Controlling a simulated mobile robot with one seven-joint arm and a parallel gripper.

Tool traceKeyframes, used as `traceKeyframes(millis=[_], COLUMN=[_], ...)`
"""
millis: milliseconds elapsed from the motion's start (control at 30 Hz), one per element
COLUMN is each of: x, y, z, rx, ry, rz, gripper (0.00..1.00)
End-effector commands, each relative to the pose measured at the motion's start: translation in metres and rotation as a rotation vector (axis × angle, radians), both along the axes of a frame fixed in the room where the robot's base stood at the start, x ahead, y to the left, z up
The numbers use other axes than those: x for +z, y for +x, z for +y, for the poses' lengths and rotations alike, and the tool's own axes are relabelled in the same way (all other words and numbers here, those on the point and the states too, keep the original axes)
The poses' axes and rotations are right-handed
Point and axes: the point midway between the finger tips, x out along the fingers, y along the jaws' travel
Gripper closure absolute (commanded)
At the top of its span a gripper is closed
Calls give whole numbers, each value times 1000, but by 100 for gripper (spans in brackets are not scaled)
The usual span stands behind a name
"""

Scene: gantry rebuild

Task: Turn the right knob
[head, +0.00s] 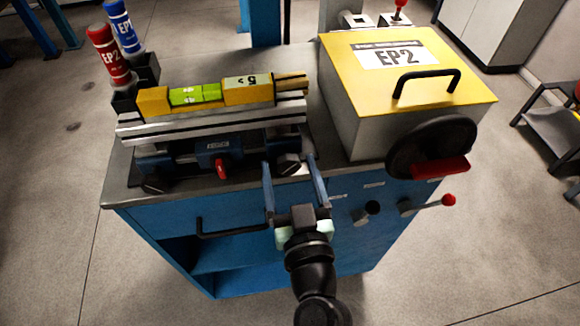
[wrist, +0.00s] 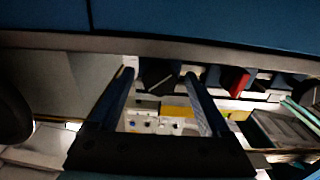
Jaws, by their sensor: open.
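The right knob (head: 289,165) is a dark, ridged knob low on the front of the blue fixture (head: 180,157), below the silver rails. It also shows in the wrist view (wrist: 160,76), where the picture is upside down. My gripper (head: 290,170) is open, its two blue fingers pointing at the fixture. In the wrist view my fingertips (wrist: 160,82) lie on either side of the knob with gaps at both sides. I cannot tell how far they reach along it. A red knob (head: 220,169) sits left of it on the same fixture.
A yellow-topped box (head: 345,110) with a black handwheel (head: 432,146) stands close on the right. A red-tipped lever (head: 435,203) and a drawer handle (head: 232,233) stick out of the blue cabinet front. A yellow-green level (head: 195,94) lies on the rails.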

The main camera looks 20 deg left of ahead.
Motion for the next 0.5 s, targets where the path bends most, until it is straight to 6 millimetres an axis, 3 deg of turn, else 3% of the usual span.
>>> traceKeyframes(millis=[167, 500], x=[0, 0], y=[0, 0], z=[0, 0], rx=[0, 0], ry=[0, -1], rz=[0, 1], gripper=[19, 80])
